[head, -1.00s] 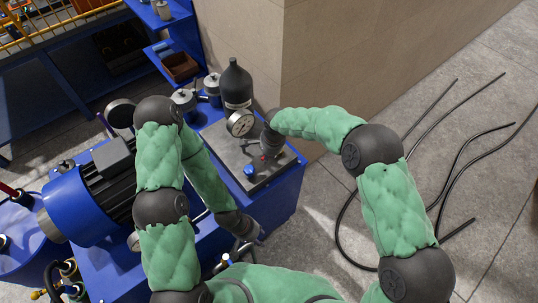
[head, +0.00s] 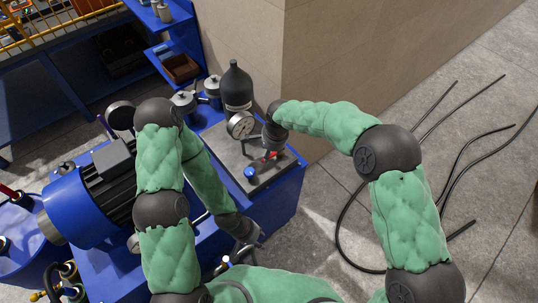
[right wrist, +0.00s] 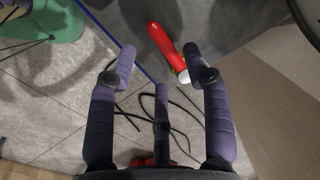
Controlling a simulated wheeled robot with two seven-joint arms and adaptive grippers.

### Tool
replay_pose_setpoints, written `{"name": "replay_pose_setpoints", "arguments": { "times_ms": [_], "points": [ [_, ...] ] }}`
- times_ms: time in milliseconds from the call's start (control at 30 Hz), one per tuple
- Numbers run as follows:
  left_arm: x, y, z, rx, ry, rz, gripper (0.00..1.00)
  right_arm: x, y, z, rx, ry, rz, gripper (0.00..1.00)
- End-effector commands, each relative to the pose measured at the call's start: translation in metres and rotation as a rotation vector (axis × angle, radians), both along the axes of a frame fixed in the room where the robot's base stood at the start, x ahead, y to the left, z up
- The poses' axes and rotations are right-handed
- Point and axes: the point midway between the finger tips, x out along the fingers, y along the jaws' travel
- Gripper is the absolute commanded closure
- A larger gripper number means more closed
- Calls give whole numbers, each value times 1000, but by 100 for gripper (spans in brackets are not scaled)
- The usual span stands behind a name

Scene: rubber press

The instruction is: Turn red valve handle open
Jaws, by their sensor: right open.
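The red valve handle (head: 271,155) is a small red bar on the grey top plate of the blue press unit, just below the right gripper (head: 272,136). In the right wrist view the handle (right wrist: 163,49) is a red bar with a pale end, beyond the open fingers of the right gripper (right wrist: 163,68) and nearer the right finger. No finger is closed around it. My left gripper (head: 250,234) hangs low beside the blue unit, away from the handle; its jaws are too small to judge.
A pressure gauge (head: 240,125) and a black bottle (head: 236,86) stand close behind the handle. A blue knob (head: 250,173) sits at the plate's near left. A beige wall (head: 340,70) rises behind. Black hoses (head: 455,170) lie on the floor at right.

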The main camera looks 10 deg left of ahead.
Motion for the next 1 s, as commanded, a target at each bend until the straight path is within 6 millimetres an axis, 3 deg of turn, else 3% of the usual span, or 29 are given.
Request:
{"name": "replay_pose_setpoints", "arguments": {
  "times_ms": [200, 400, 1000],
  "points": [
    [0, 0, 0, 0, 0, 0, 60, -5, -6, 43, 2, -3, -1, 50],
    [0, 0, 0, 0, 0, 0, 60, -9, -9, 66, 1, -1, -1, 50],
    [0, 0, 0, 0, 0, 0, 60, -10, -10, 72, 0, 0, -1, 50]
  ]
}}
